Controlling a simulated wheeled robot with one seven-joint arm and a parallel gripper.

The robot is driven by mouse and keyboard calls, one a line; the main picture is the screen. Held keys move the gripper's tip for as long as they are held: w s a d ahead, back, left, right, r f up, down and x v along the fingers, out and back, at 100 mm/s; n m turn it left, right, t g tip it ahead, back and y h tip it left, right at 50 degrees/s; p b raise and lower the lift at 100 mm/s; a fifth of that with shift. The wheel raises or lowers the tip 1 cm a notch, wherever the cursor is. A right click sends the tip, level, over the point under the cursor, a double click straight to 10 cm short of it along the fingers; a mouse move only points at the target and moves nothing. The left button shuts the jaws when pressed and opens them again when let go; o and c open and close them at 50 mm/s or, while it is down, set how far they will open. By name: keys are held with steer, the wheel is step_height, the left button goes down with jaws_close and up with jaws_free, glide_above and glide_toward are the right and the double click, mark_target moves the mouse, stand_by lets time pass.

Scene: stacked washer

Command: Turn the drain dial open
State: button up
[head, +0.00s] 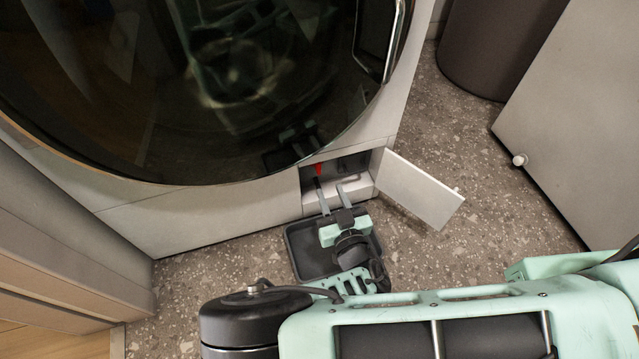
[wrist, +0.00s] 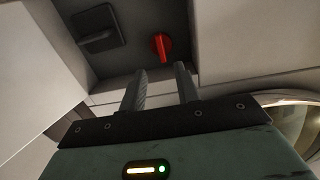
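The red drain dial (wrist: 162,46) sits on the grey back wall of a small recess at the bottom of the washer. In the head view only a bit of the red dial (head: 318,169) shows at the left of the recess. My gripper (wrist: 160,72) is open, its two fingers apart with nothing between them. The fingertips point into the recess and lie just short of the dial, with the dial about midway between them in the wrist view. In the head view my gripper (head: 329,183) reaches in from below. I cannot tell any contact with the dial.
A black rectangular part (wrist: 96,30) sits left of the dial. The small access door (head: 420,188) stands open at the right of the recess. A grey bin (head: 500,45) and a cabinet panel (head: 585,110) stand to the right.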

mark_target(320, 169)
steer(key=b+x, duration=0.3)
steer(key=x, duration=0.3)
steer(key=shift+w+a+f, duration=0.15)
steer(key=shift+w+a, duration=0.1)
steer(key=shift+w+a+b, duration=0.15)
steer(key=shift+w+b, duration=0.2)
steer(key=shift+w, duration=0.05)
jaws_close()
